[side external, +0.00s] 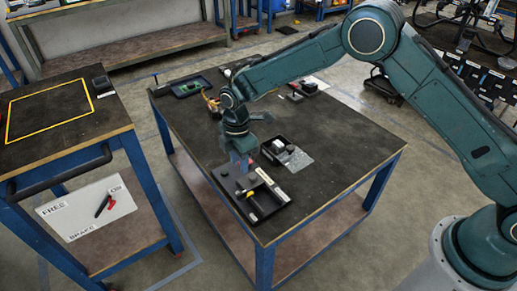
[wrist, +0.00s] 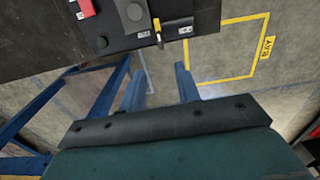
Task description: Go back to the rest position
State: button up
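My gripper (side external: 241,167) points down in the side external view, over or close to the back-left end of a black tray (side external: 276,212) on the dark work table (side external: 335,150). From this angle I cannot tell its exact height. In the wrist view my gripper (wrist: 160,84) shows two blue fingers standing apart, with only floor visible between them. It looks open and empty. My arm reaches across the table from the right. The rest position itself is not marked in either view.
A small dark tray (side external: 188,88) lies at the back left. A side bench (side external: 60,110) stands left. The table's right part is clear.

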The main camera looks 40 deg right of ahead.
jog(key=shift+r, duration=0.15)
jog(key=s+d+r+m+t, duration=0.1)
jog(key=s+d+r+m, duration=0.25)
jog(key=r, duration=0.45)
jog(key=s+d+r+m+t, duration=0.1)
jog(key=s+d+r+m, duration=0.1)
jog(key=s+d+r, duration=0.45)
jog(key=s+d+r+m+t, duration=0.1)
jog(key=d+r+m, duration=0.15)
jog(key=r, duration=0.65)
jog(key=s+d+r+m+t, duration=0.1)
jog(key=s+d+m, duration=0.1)
jog(key=s, duration=0.5)
jog(key=s+d+r+m, duration=0.1)
jog(key=s+d+m, duration=0.2)
jog(key=s, duration=0.5)
jog(key=s+d+r+m+t, duration=0.1)
jog(key=s+d+r+m, duration=0.1)
jog(key=s+m, duration=0.3)
jog(key=shift+s+d+t, duration=0.3)
jog(key=shift+s+d, duration=0.1)
jog(key=shift+s, duration=1.35)
jog(key=shift+r, duration=0.1)
